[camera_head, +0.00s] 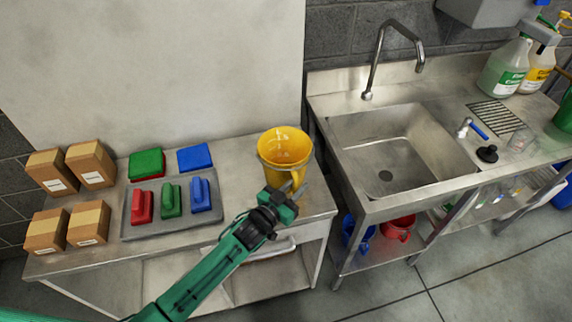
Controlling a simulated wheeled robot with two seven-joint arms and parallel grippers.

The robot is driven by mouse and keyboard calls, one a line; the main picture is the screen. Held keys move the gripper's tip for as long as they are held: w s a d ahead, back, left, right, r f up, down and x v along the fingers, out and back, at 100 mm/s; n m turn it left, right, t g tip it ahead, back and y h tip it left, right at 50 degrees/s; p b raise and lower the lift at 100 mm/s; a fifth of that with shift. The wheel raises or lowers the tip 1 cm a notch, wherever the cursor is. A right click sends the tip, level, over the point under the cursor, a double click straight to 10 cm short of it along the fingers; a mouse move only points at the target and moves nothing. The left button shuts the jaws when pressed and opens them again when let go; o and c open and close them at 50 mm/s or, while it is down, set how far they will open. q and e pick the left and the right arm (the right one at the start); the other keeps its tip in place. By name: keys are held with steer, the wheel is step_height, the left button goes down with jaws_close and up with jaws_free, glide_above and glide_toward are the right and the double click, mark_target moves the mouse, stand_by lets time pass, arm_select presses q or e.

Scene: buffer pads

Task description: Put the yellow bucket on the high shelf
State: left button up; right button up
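The yellow bucket (284,146) stands upright at the right end of the steel table (235,232), with its open top facing up. My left gripper (287,190) is at the bucket's near side, by its lower front and handle. Its fingers look spread apart, with part of the bucket showing between their tips. I cannot tell whether they touch it. The gripper hides the bucket's lower front. I cannot make out a high shelf in this view. My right gripper is not in view.
A grey tray (127,231) with red, green and blue pads is left of the bucket. Several cardboard boxes (91,164) stand at the far left. The steel sink (400,150) with its tall tap (372,68) is to the right. Red and blue buckets sit below it.

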arm_select(q)
jaws_close()
steer(key=shift+r, duration=0.1)
